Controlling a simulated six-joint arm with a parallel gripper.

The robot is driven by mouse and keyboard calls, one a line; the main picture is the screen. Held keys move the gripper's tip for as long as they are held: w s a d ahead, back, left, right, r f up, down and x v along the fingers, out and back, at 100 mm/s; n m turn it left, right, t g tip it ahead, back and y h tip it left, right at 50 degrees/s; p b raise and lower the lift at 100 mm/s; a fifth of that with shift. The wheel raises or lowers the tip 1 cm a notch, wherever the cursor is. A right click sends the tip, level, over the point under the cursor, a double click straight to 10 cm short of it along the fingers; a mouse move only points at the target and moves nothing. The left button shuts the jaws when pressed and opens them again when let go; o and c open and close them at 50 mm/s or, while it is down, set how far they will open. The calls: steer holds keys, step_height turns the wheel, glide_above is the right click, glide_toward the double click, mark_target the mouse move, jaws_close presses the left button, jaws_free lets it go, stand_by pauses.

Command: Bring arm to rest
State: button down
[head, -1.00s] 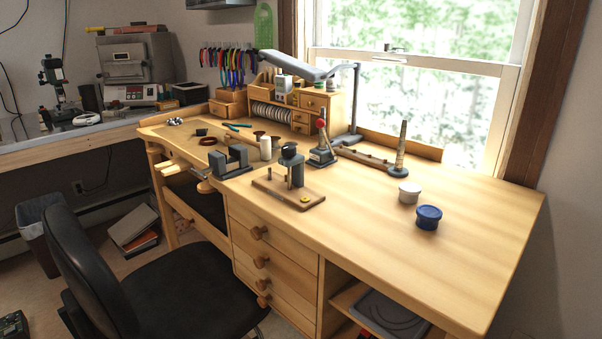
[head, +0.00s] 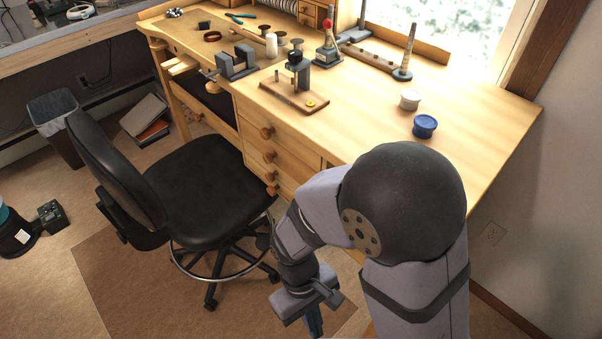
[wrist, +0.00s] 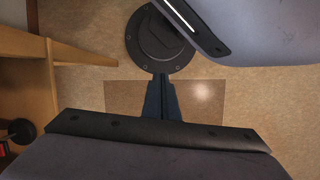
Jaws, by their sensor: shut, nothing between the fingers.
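My gripper (head: 313,322) is at the bottom of the head view, hanging low in front of the wooden workbench (head: 380,115) and to the right of the black chair (head: 208,190). Its fingertips are cut off by the lower edge there. In the wrist view my gripper (wrist: 162,80) shows its two dark fingers together, shut and empty, pointing over the floor. My arm is folded, with its large dark joint in front of the bench's right part.
The chair's wheeled base (head: 215,268) stands close to my gripper's left. A white tub (head: 410,100) and a blue tub (head: 425,126) stand on the bench. A floor mat (head: 130,265) lies below. A bin (head: 55,120) stands at the far left.

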steer(key=w+d+r+m+t+p, duration=0.1)
steer(key=w+d+r+m+p, duration=0.1)
steer(key=d+r+p, duration=0.2)
steer(key=w+d+r+m+t+y+p, duration=0.1)
steer(key=w+d+r+m+p, duration=0.2)
steer(key=r, duration=0.8)
steer(key=w+d+r+m+t+y+p, duration=0.1)
steer(key=w+d+r+m+p, duration=0.1)
steer(key=d+r+p, duration=0.3)
step_height(320, 180, up, 3)
steer(key=shift+w+d+p, duration=0.15)
steer(key=shift+d+p, duration=0.15)
steer(key=shift+p, duration=0.3)
